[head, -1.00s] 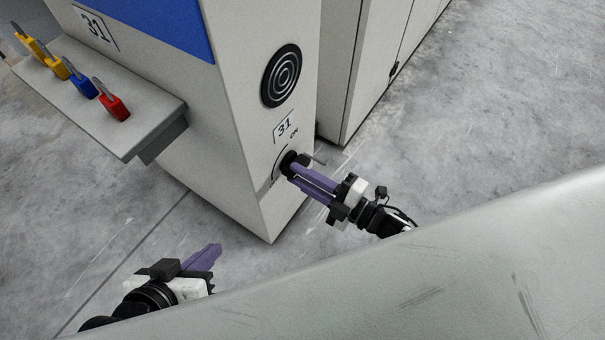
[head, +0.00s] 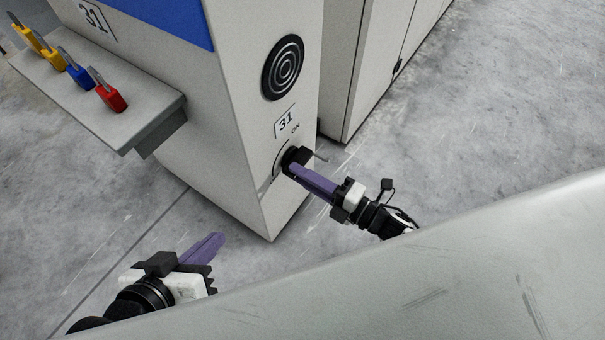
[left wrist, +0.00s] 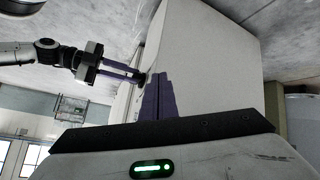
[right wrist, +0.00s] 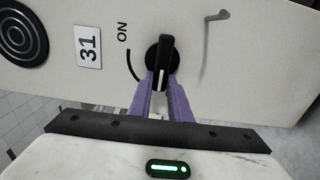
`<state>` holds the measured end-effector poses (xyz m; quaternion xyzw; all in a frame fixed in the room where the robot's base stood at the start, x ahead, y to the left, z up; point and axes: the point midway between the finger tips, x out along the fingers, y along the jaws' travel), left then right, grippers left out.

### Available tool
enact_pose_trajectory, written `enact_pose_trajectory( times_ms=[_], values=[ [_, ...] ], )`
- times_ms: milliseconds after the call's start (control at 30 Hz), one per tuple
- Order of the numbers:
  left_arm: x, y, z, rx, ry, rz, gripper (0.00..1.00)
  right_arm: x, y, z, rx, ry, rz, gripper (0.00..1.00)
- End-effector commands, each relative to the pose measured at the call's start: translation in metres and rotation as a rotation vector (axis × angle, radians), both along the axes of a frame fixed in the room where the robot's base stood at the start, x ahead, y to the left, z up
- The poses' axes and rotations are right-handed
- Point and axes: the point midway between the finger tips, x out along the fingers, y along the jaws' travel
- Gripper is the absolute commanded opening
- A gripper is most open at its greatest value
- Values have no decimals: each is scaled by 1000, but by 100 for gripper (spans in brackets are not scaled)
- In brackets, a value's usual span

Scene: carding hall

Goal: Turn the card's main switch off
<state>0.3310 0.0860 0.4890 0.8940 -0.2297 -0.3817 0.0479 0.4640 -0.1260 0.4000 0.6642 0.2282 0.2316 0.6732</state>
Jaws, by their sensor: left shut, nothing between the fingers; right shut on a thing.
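The card's main switch (head: 294,157) is a black rotary knob on the narrow face of the grey cabinet, below a "31" label and the word ON. In the right wrist view the black knob (right wrist: 161,62) has a white mark at its lower end, and a black arc curves toward ON. My right gripper (head: 298,171) is shut on the knob, with a purple finger on each side in the right wrist view (right wrist: 161,92). My left gripper (head: 218,239) is shut and empty, low at the left, apart from the cabinet; its fingers fill the left wrist view's middle (left wrist: 157,92).
A thin grey hook (right wrist: 213,40) sticks out beside the knob. A round black ringed disc (head: 283,67) sits above. The floor around is clear.

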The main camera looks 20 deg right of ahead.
Motion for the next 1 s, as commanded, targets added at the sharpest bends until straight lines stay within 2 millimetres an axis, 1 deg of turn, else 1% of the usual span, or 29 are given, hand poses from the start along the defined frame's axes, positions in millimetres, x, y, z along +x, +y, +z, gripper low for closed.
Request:
enact_pose_trajectory(
  times_ms=[200,233,333,600,700,833,1000],
  values=[
    [0,0,0,0,0,0,0,-1,-1,-1,-6,-1,1,0],
    [0,0,0,0,0,0,0,-1,-1,-1,-6,-1,1,19],
    [0,0,-1,1,2,0,0,-1,0,-1,-5,0,1,36],
    [-1,0,-5,4,8,0,0,0,0,0,-2,0,0,36],
    [-1,1,-4,7,9,0,0,-4,-3,0,-2,1,0,36],
    [-1,3,-2,20,12,0,0,-18,-15,0,-4,3,-1,36],
    [-2,7,-5,45,29,0,0,-46,-36,0,-6,4,0,36]
  ],
)
